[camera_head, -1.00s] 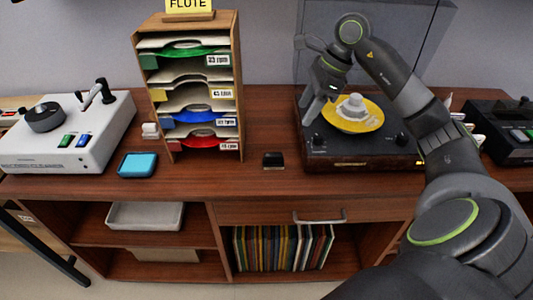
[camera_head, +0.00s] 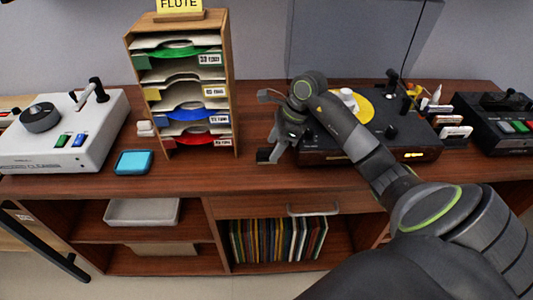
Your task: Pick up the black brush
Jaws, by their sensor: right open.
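A small black block-like thing, likely the black brush (camera_head: 263,155), lies on the brown cabinet top between the paper rack and the turntable. My right gripper (camera_head: 277,148) is open and points down right beside and over it, covering part of it. I cannot tell whether the fingers touch it or straddle it. My left gripper is not in view.
A wooden rack (camera_head: 231,90) with record sleeves stands left of the brush. A turntable (camera_head: 415,153) with a raised clear lid stands behind my right arm. A blue box (camera_head: 133,162) and white machine (camera_head: 50,160) are at left.

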